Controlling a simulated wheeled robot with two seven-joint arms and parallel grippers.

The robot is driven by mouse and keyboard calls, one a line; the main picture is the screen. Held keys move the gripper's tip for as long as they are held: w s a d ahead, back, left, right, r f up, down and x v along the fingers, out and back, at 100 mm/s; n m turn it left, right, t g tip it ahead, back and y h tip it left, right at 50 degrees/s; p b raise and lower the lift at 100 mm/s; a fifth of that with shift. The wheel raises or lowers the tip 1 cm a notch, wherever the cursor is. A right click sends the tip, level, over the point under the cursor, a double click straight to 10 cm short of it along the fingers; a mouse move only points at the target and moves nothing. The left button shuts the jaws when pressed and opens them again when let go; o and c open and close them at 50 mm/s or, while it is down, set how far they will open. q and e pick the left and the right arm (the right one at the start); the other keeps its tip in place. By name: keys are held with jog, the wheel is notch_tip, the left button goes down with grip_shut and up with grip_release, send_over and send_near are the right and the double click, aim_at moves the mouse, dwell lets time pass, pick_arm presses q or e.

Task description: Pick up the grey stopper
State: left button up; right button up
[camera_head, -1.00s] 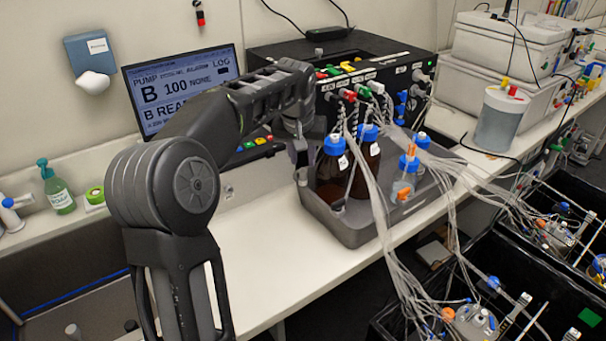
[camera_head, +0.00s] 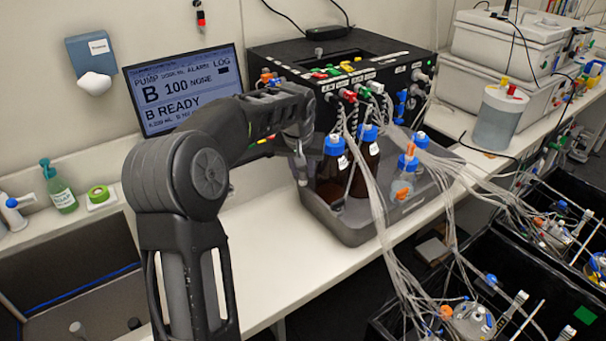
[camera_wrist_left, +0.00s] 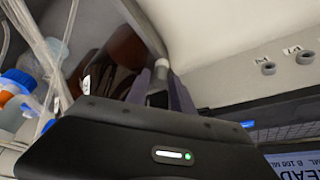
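My left gripper (camera_head: 303,172) points down beside the left end of the grey tray, in front of the black pump box. In the left wrist view its two fingers (camera_wrist_left: 160,88) stand apart. A small grey piece with a paler top (camera_wrist_left: 159,97) shows between them; it may be the grey stopper, but I cannot tell for sure, nor whether the fingers touch it. In the head view the arm and gripper hide that spot, and I cannot make out the stopper there. My right gripper is in neither view.
The grey tray (camera_head: 345,233) holds brown bottles (camera_head: 331,175) with blue caps and clear bottles. Loose tubes (camera_head: 378,215) hang from the pump box (camera_head: 400,75) across the tray front. A monitor (camera_head: 185,88) stands behind my arm. The counter (camera_head: 275,255) left of the tray is clear.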

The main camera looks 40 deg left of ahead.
aim_at(303, 171)
pick_arm(q)
grip_shut()
dwell(0.3)
jog(key=shift+r, duration=0.1)
dwell(0.4)
notch_tip(303, 171, up, 10)
jog(key=shift+b, duration=0.4)
dwell(0.4)
